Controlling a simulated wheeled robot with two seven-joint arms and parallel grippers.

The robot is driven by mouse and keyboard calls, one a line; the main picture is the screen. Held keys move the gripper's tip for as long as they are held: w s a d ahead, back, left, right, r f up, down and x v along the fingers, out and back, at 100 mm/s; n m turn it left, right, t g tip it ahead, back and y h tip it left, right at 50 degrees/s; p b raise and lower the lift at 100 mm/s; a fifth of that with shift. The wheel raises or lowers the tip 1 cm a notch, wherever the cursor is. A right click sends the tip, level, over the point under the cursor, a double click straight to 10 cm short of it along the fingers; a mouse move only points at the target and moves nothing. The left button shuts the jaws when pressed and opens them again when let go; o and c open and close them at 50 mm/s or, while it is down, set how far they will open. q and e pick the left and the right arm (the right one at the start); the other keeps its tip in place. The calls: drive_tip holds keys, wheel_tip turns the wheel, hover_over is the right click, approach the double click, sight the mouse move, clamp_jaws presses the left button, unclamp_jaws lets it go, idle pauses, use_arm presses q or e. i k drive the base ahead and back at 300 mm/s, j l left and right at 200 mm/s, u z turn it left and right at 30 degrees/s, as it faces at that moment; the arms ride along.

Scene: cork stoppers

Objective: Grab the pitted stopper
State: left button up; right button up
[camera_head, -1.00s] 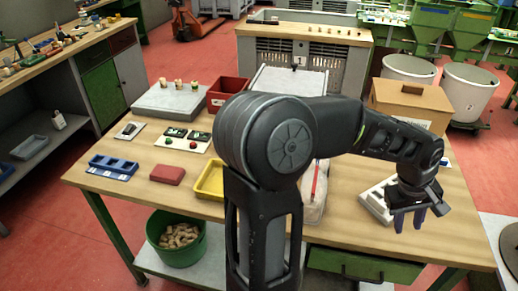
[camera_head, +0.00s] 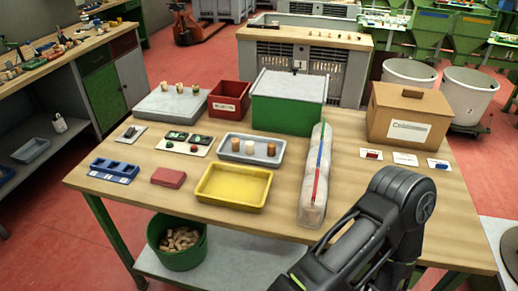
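Three small stoppers stand in a grey-blue tray (camera_head: 225,157) at the middle of the table: a tan one (camera_head: 235,145), a pale one (camera_head: 249,147) and a brown one (camera_head: 271,149). Three more stoppers stand on a grey slab (camera_head: 160,103) at the back left: a left one (camera_head: 163,85), a middle one (camera_head: 178,87) and a right one (camera_head: 195,88). They are too small to tell which is pitted. Neither of my grippers shows; only part of my arm enters at the bottom right.
A yellow tray (camera_head: 233,203) is empty at the front. A clear-walled long box (camera_head: 314,200) stands to its right. Behind are a red bin (camera_head: 229,106), a green box (camera_head: 287,118) and a cardboard box (camera_head: 408,133). A green bucket (camera_head: 190,255) of corks sits below.

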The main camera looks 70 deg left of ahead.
sight(235, 141)
drive_tip(key=u, duration=2.6)
drive_tip(key=i+l, duration=0.4)
